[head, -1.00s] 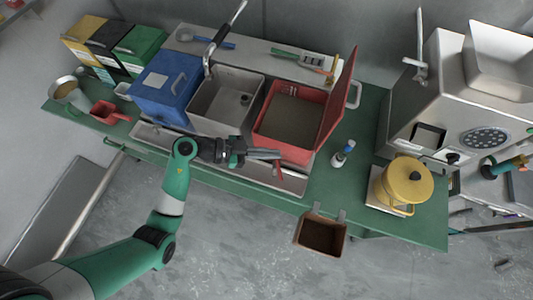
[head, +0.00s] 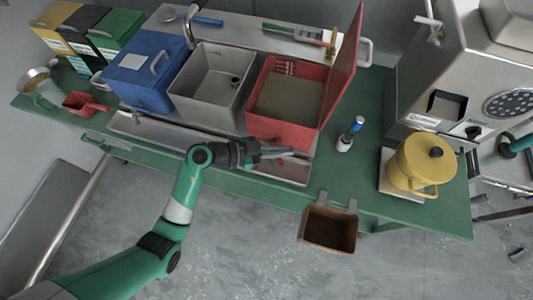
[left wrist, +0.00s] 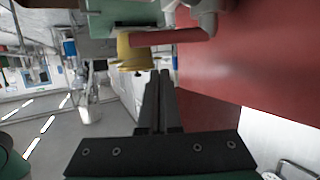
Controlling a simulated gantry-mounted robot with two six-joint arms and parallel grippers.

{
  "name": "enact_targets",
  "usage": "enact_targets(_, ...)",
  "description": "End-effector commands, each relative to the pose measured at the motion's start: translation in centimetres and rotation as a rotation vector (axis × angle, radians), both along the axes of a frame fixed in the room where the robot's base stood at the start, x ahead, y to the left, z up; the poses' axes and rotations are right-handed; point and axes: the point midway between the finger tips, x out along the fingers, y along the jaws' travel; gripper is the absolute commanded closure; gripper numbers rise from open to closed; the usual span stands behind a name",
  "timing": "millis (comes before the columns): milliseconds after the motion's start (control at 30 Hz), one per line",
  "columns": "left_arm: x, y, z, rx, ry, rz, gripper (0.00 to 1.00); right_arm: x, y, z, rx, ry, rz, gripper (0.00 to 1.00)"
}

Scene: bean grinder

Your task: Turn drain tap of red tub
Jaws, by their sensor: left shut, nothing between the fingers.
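The red tub (head: 262,127) stands on the green bench with its red lid (head: 342,67) raised on the right side and brownish contents inside. My left gripper (head: 290,153) is at the tub's lower front, its fingers shut and empty. In the left wrist view the shut fingers (left wrist: 160,92) point along the tub's red wall (left wrist: 250,60). The drain tap shows beyond the fingertips there: a red handle (left wrist: 162,38) lies roughly level, joined to a pale grey body (left wrist: 207,18). Whether the fingers touch the handle cannot be told. My right gripper is not in view.
A grey sink (head: 205,103) and a blue box (head: 140,85) stand left of the tub. A small bottle (head: 346,143), a yellow pot (head: 420,165) and a hanging brown bin (head: 322,228) are to the right. A shallow trough (head: 150,131) runs along the front.

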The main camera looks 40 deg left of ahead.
Motion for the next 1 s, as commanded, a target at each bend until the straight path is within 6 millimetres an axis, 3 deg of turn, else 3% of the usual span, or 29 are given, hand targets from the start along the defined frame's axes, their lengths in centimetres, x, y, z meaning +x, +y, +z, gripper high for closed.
enact_targets(100,1.2,-1.1,-1.4,0.0,0.0,0.001,1.0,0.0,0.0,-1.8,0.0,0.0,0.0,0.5)
enact_targets(333,-0.9,0.8,-2.8,0.0,0.0,0.003,1.0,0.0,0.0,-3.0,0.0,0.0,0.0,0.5)
enact_targets(767,-1.2,1.1,-2.7,0.001,0.001,0.0,1.0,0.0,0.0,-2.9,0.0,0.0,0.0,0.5)
enact_targets(1000,-1.4,1.4,-2.4,-0.001,0.002,-0.038,1.0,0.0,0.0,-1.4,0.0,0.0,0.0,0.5)
